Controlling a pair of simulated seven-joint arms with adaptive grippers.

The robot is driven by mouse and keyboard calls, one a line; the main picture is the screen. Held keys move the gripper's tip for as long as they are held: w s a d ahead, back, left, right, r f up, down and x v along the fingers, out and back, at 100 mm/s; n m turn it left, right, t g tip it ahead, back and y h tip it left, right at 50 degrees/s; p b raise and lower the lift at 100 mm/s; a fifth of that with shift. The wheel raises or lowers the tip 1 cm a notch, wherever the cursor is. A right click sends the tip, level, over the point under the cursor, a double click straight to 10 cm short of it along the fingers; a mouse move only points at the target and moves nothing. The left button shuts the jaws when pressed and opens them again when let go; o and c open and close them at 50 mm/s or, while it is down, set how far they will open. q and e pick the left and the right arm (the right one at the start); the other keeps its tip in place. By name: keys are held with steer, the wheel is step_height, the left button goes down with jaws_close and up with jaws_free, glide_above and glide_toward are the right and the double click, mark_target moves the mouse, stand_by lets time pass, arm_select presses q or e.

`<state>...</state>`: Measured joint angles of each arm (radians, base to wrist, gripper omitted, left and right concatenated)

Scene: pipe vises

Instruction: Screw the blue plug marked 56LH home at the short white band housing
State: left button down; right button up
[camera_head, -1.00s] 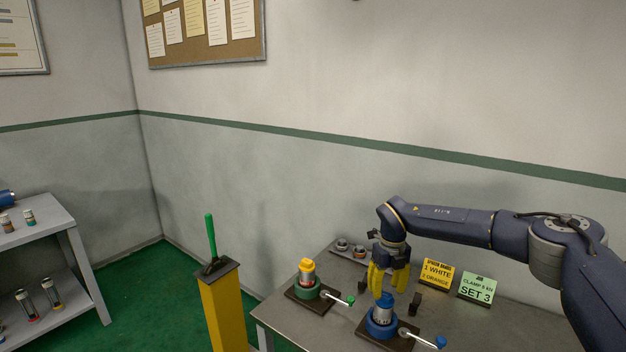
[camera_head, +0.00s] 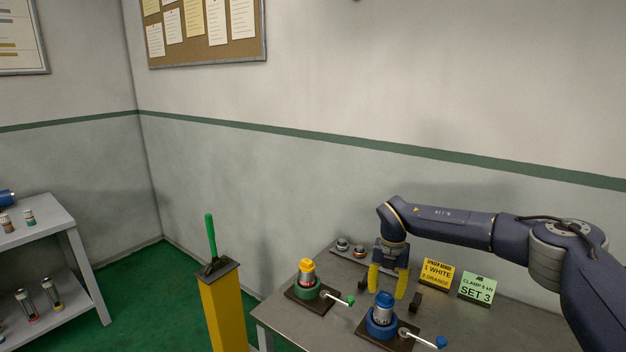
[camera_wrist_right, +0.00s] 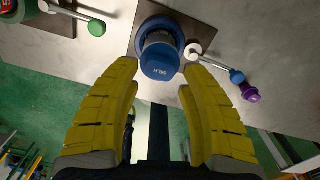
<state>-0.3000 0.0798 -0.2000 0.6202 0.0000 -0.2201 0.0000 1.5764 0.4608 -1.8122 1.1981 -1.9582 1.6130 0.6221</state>
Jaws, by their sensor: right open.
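A blue plug (camera_head: 384,299) sits on top of a grey metal housing (camera_head: 383,314) held upright in the blue vise (camera_head: 380,328). In the right wrist view the blue plug (camera_wrist_right: 160,62) shows small markings, too small to read surely. My right gripper (camera_head: 388,294) is open, its yellow fingers behind the plug in the head view. In the right wrist view the right gripper (camera_wrist_right: 160,80) has its fingertips spread to either side of the plug, apart from it. Any white band on the housing cannot be made out. My left gripper is not in view.
A green vise (camera_head: 307,290) holds a housing with a yellow plug (camera_head: 306,265). Lever handles (camera_head: 422,338) stick out from both vises. A yellow sign (camera_head: 437,272) and green sign (camera_head: 476,288) stand at the right. A tray (camera_head: 350,250) with small parts lies behind.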

mark_target(384, 301)
steer(key=shift+f, duration=0.2)
steer(key=shift+f, duration=0.95)
steer(key=shift+c, duration=0.3)
jaws_close()
steer(key=n, duration=0.5)
steer(key=shift+n, duration=0.4)
steer(key=n, duration=0.6)
steer(key=shift+n, duration=1.3)
